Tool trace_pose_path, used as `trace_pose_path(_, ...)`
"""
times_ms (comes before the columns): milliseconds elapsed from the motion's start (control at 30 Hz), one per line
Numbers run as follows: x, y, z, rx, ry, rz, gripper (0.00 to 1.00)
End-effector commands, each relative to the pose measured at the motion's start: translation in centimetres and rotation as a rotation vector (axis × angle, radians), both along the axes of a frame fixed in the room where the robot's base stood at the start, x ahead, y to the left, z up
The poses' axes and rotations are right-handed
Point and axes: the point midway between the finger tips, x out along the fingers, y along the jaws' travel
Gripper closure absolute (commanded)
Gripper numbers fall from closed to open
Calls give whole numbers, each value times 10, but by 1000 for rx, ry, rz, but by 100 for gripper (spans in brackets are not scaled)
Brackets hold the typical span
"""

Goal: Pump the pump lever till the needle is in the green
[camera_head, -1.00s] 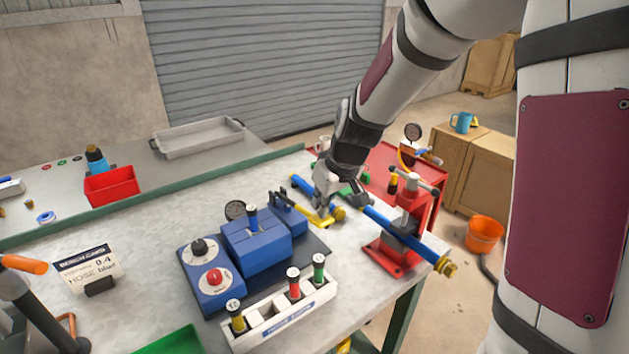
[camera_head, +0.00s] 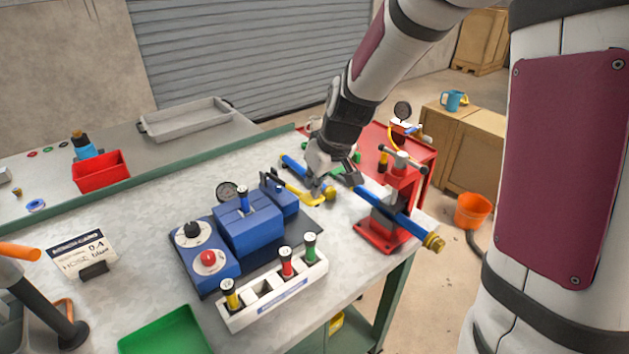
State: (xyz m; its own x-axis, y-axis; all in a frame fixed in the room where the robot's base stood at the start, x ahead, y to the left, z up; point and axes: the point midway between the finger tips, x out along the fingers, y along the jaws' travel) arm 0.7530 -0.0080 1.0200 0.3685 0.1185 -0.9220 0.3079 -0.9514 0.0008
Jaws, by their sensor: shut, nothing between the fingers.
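The blue pump unit (camera_head: 247,232) stands on the bench, with a smaller blue block at its back right. A yellow lever (camera_head: 299,193) runs from near that block toward the right; I take it for the pump lever. My gripper (camera_head: 319,187) is shut with nothing between its fingers, pointing down at the lever's right end. I cannot tell whether it touches the lever. A round dark-rimmed gauge (camera_head: 228,190) stands behind the pump unit; its needle and any green band are too small to read. Another gauge (camera_head: 402,110) stands on the red cart.
A red vise (camera_head: 379,236) holding a blue pipe with brass ends stands right of my gripper. A rack (camera_head: 240,314) of coloured plugs and a green tray (camera_head: 165,334) are in front. A sign (camera_head: 84,256) stands at left. The bench between sign and pump is clear.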

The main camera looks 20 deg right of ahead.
Motion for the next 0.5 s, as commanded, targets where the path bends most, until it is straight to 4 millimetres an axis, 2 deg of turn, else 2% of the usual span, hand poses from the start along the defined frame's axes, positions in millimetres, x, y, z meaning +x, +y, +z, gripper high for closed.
trace_pose_path(33,-3,1,15,-1,-3,2,100)
trace_pose_path(300,-34,-11,58,-3,-11,-1,100)
trace_pose_path(500,-53,-17,80,-1,-11,0,100)
